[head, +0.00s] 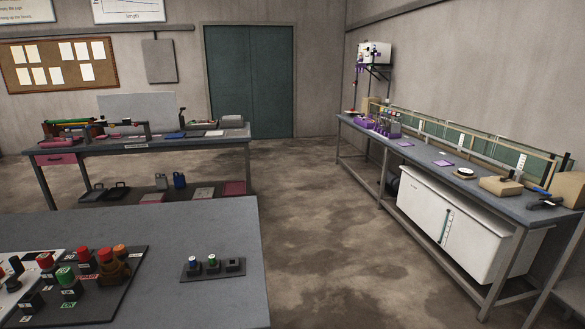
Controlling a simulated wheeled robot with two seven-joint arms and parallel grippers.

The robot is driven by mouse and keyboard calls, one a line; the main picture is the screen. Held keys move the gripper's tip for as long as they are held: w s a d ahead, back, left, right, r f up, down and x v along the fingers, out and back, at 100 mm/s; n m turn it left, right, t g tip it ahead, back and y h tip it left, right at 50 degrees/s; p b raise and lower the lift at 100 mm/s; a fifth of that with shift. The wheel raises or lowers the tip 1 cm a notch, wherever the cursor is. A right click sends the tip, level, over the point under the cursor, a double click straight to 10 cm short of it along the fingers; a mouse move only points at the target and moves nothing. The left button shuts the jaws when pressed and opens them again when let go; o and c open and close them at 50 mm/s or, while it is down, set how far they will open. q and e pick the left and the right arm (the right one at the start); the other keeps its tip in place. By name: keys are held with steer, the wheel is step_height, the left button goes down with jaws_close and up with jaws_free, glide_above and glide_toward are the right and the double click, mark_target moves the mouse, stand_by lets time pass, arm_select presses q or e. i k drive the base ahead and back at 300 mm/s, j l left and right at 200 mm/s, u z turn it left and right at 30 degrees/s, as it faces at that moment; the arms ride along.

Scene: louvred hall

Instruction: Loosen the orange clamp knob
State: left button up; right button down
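No gripper of mine shows in the head view. An orange knob (120,250) stands on a black board (125,288) on the near table at lower left. It sits above a brown-orange piece (116,271). I cannot tell whether this is the clamp knob or how tight it is. Red knobs (46,260) and green knobs (65,276) stand close to its left on the same board.
The near grey table (180,225) is clear between the board and a small black rack (213,268) with small round-topped parts. Bare floor (310,230) lies to the right. A cluttered bench (240,133) stands behind, and a long workbench (425,155) along the right wall.

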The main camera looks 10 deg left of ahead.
mark_target(119, 250)
steer(key=j+z, duration=0.15)
steer(key=j, duration=0.55)
steer(key=j+z, duration=0.1)
steer(key=j, duration=0.55)
steer(key=k+j+z, duration=0.15)
steer(key=j, duration=0.5)
steer(key=j+z, duration=0.1)
steer(key=j, duration=0.6)
steer(key=k, duration=0.05)
